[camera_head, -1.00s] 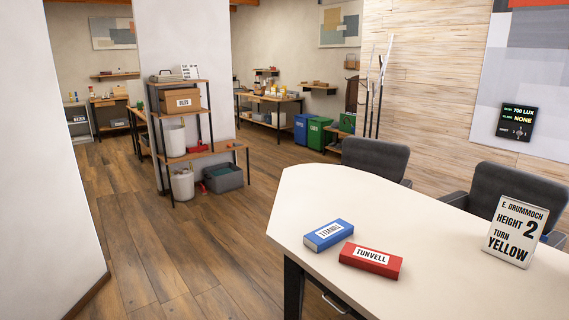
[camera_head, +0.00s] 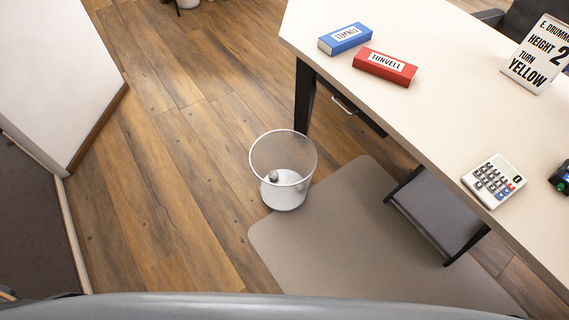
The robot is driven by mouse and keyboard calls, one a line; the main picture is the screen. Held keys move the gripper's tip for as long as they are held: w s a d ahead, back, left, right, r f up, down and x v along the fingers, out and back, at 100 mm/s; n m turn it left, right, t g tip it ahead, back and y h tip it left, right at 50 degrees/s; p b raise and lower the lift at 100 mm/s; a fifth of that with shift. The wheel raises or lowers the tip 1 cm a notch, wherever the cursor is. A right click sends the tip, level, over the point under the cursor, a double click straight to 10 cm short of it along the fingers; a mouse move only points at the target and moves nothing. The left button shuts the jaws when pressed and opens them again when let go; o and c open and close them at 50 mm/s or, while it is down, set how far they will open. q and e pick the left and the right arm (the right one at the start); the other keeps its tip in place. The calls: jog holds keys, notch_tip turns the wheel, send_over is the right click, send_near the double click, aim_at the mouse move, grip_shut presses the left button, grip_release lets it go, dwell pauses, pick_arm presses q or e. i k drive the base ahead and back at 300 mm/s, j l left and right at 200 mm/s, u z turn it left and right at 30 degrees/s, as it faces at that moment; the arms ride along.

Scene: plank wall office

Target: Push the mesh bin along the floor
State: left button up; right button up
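The mesh bin (camera_head: 284,194) stands upright on the floor in the middle of the head view. It is a pale, see-through round bin with a thin dark rim and a small grey crumpled thing at its bottom. It stands at the upper left corner of the grey-beige floor mat (camera_head: 340,245), near the desk's dark leg. It looks partly over the mat's edge; I cannot tell exactly how its base rests. Neither of my grippers shows in this view.
The white desk (camera_head: 430,90) fills the upper right, with blue (camera_head: 345,39) and red (camera_head: 384,66) boxes, a sign (camera_head: 540,55) and a calculator (camera_head: 493,181). Its dark leg (camera_head: 304,97) stands behind the bin. A white wall block (camera_head: 60,80) is left. Open plank floor (camera_head: 180,190) lies between.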

aim_at(290, 153)
jog(key=i+j+z, duration=0.45)
jog(key=j, duration=0.25)
jog(key=j+z, duration=0.25)
jog(key=j, duration=0.15)
